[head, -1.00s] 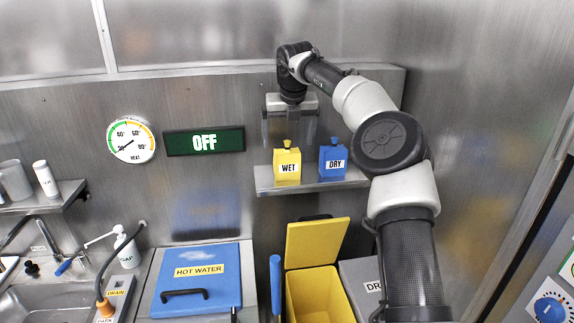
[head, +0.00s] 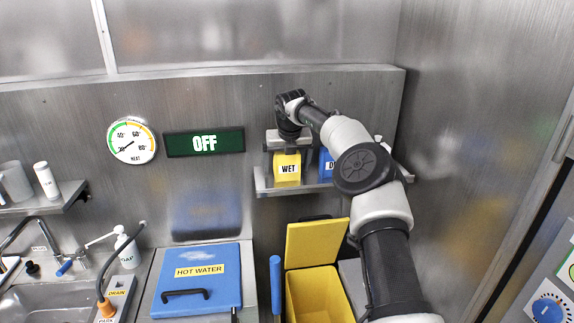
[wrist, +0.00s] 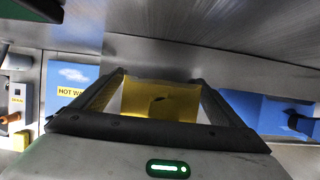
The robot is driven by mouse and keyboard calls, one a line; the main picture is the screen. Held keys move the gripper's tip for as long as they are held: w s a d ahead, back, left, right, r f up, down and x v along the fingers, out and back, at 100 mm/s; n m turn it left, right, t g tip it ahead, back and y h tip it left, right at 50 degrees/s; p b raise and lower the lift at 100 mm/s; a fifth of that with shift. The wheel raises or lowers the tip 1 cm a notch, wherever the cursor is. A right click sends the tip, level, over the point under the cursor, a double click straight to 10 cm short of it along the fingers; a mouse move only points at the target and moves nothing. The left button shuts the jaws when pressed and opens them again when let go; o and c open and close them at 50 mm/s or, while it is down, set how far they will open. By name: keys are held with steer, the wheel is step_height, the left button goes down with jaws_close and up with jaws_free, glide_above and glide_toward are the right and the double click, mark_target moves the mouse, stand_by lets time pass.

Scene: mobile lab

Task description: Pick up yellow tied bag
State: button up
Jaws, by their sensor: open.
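The yellow tied bag (head: 287,169), labelled WET, stands upright on the small wall shelf (head: 262,186). My gripper (head: 287,160) is open over it, pointing down, and hides its tied top in the head view. In the wrist view the yellow bag (wrist: 160,101) lies between the two open fingers, with a finger on each side. I cannot tell whether either finger touches it.
The blue bag (head: 326,166) stands close on the right, partly behind my arm; it also shows in the wrist view (wrist: 265,118). Below are an open yellow bin (head: 315,295) and a blue HOT WATER lid (head: 197,279). The steel wall is close behind the shelf.

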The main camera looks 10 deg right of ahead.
steer(key=shift+r, duration=0.1)
steer(key=c, duration=1.2)
steer(key=shift+r, duration=0.1)
steer(key=shift+s+r, duration=0.15)
steer(key=shift+r, duration=0.05)
step_height(320, 180, up, 6)
steer(key=shift+a+r, duration=0.1)
steer(key=shift+s+b, duration=0.75)
steer(key=shift+b, duration=0.5)
steer(key=shift+s+b, duration=0.7)
steer(key=shift+b, duration=0.25)
steer(key=s+b, duration=0.5)
steer(key=s, duration=1.2)
